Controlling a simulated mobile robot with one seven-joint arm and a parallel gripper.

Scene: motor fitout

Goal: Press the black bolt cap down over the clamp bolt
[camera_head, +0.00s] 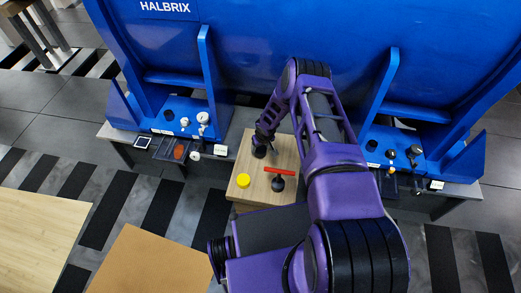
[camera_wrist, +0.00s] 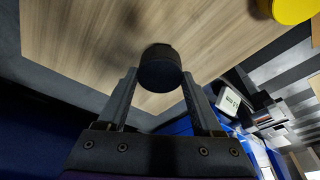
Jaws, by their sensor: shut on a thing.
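The black bolt cap (camera_wrist: 160,68) is a short dark cylinder between the two fingertips of my gripper (camera_wrist: 159,76) in the wrist view. My gripper is shut on it. In the head view, my gripper (camera_head: 262,146) is over the far left part of the small wooden table, with the dark cap (camera_head: 259,152) at its tip. I cannot tell whether the cap touches the wood. Small fittings stand on the blue motor's left foot (camera_head: 203,118) and right foot (camera_head: 415,152). I cannot tell which is the clamp bolt.
The small wooden table (camera_head: 245,198) also holds a yellow disc (camera_head: 243,180) and a red-handled tool with a black base (camera_head: 278,182). A tray with an orange-red item (camera_head: 179,150) sits by the left foot. Upright blue ribs (camera_head: 212,80) flank the motor's feet.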

